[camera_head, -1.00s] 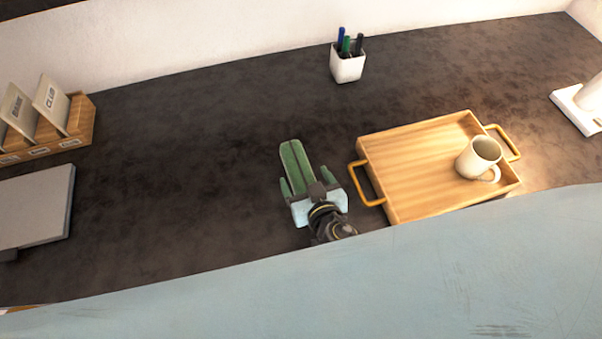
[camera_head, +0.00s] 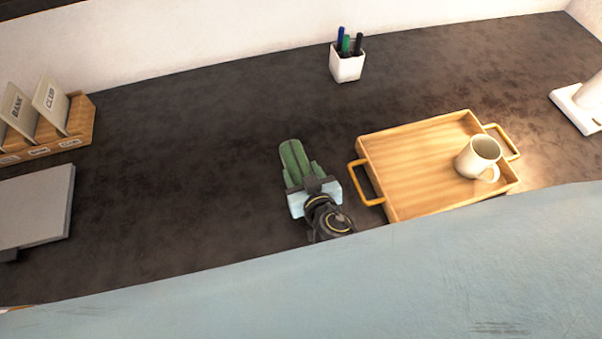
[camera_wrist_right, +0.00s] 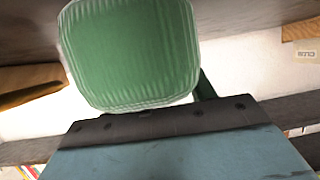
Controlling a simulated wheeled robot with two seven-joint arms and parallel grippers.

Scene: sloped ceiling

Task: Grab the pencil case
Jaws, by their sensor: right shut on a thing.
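The green pencil case (camera_head: 292,158) lies on the dark desk, left of the wooden tray. My right gripper (camera_head: 300,178) is shut on it, with its fingers against the case's two sides near its closer end. In the right wrist view the end of the pencil case (camera_wrist_right: 130,55) shows large and close, just beyond the gripper body. One green finger shows beside it there; the other is hidden. My left gripper is not in view.
The wooden tray (camera_head: 405,165) with yellow handles holds a mug (camera_head: 478,158). A white pen cup (camera_head: 347,66) stands at the back. A card rack (camera_head: 80,125) and grey laptop-like slab (camera_head: 35,205) are at left. The desk between is clear.

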